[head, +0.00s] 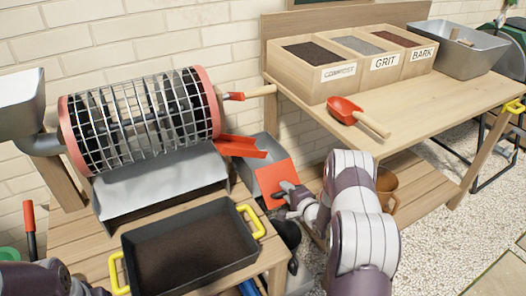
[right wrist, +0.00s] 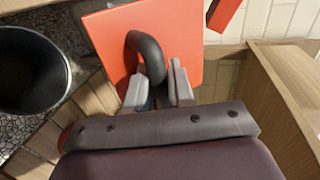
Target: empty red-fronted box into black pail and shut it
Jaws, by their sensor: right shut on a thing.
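The red-fronted box (head: 277,184) is beside the drum sieve, under its red chute. Its grey metal body shows behind the red front. In the right wrist view the red front (right wrist: 95,40) carries a curved black handle (right wrist: 146,52). My right gripper (head: 291,197) is at that front, and its fingers (right wrist: 159,90) are closed on the handle. A round dark pail (right wrist: 28,72) with a pale rim stands at the left of the right wrist view. My left arm shows at the lower left of the head view; its fingertips are not clear.
The drum sieve (head: 140,112) stands left on a slatted bench. A dark tray (head: 190,246) with yellow handles holds soil in front of it. A red scoop (head: 345,109) lies on the right table before the compost, grit and bark bins (head: 350,62). A brown pot (head: 387,184) is below.

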